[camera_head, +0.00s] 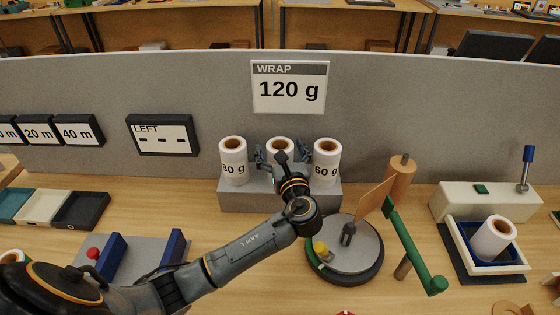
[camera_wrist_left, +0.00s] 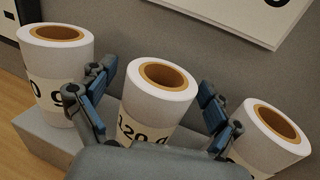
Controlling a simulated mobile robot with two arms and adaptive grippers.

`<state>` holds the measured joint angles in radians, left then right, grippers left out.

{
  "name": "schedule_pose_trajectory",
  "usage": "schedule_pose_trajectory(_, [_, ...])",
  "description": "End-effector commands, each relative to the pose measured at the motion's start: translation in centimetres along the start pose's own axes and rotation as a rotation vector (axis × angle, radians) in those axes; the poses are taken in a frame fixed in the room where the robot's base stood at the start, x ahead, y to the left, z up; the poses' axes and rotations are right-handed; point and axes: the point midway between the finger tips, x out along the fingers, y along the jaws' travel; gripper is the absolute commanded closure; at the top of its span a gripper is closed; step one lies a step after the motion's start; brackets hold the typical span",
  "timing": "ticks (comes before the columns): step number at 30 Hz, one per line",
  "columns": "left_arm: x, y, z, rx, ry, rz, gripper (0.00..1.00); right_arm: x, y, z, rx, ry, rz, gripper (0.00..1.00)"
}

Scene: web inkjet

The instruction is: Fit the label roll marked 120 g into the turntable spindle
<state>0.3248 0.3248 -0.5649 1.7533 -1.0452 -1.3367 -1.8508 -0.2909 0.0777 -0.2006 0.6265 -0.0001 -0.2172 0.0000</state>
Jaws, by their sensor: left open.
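The white label roll marked 120 g (camera_wrist_left: 160,90) stands in the middle of three on a grey block (camera_head: 228,200). It also shows in the head view (camera_head: 280,145), its print hidden there by my arm. My left gripper (camera_head: 280,158) is open, with one finger on each side of this roll; in the wrist view the fingers (camera_wrist_left: 156,85) appear apart from it. The roll marked 80 g (camera_head: 233,165) is at left, and one whose visible print reads 60 g (camera_head: 326,165) is at right. The round grey turntable (camera_head: 358,257) has a short dark post (camera_head: 348,232). My right gripper is out of view.
A sign reading WRAP 120 g (camera_head: 289,88) hangs on the grey partition above the rolls. A green arm (camera_head: 412,245) and a tan panel (camera_head: 374,198) stand beside the turntable. Another white roll (camera_head: 493,238) lies in a tray at right. Red-button station (camera_head: 93,254) at left.

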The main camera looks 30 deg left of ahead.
Motion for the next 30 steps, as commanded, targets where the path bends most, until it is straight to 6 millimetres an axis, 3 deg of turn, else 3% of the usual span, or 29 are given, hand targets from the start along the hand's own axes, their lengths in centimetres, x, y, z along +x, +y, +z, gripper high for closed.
schedule_pose_trajectory(4, [0.0,0.0,0.0,0.000,0.000,0.000,0.12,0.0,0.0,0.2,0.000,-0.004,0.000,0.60])
schedule_pose_trajectory(14, [-0.1,0.0,-0.1,0.001,0.000,0.000,0.78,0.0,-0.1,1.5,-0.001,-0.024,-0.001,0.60])
schedule_pose_trajectory(23, [-0.1,0.0,0.3,0.000,-0.002,0.000,0.78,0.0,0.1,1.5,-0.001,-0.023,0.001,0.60])
schedule_pose_trajectory(30, [0.0,0.0,2.8,-0.006,-0.004,0.001,0.78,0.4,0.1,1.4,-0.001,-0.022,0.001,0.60])
